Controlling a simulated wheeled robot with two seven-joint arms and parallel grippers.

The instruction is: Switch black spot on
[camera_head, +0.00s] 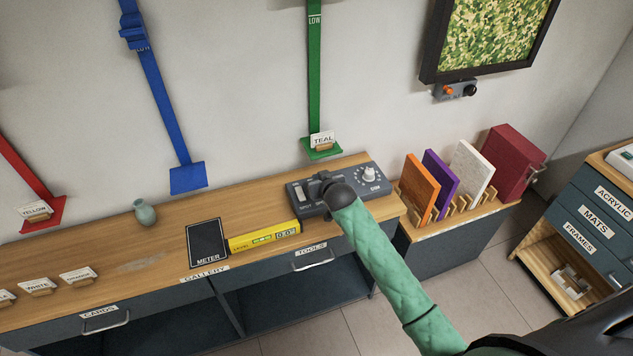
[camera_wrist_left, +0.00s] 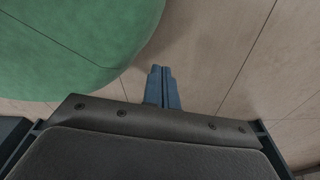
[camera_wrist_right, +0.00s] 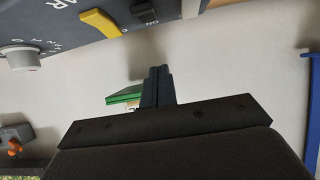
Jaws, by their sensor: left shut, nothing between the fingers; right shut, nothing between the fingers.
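A dark grey control box (camera_head: 376,187) lies on the bench, with a white dial (camera_head: 369,175) at its right end. The right wrist view shows its panel upside down. There, a black switch (camera_wrist_right: 145,11) sits beside an "ON" mark, next to a yellow switch (camera_wrist_right: 100,23). The dial also shows there (camera_wrist_right: 20,58). My right gripper (camera_wrist_right: 158,72) is shut and empty, its tips apart from the black switch in that picture. In the head view my right wrist covers the middle of the box. My left gripper (camera_wrist_left: 162,72) is shut and empty above the floor.
A yellow level (camera_head: 264,236) and a black meter mat (camera_head: 207,243) lie left of the box. Coloured panels (camera_head: 421,187) stand in a rack to the right. A small knob box (camera_head: 455,91) is under the picture.

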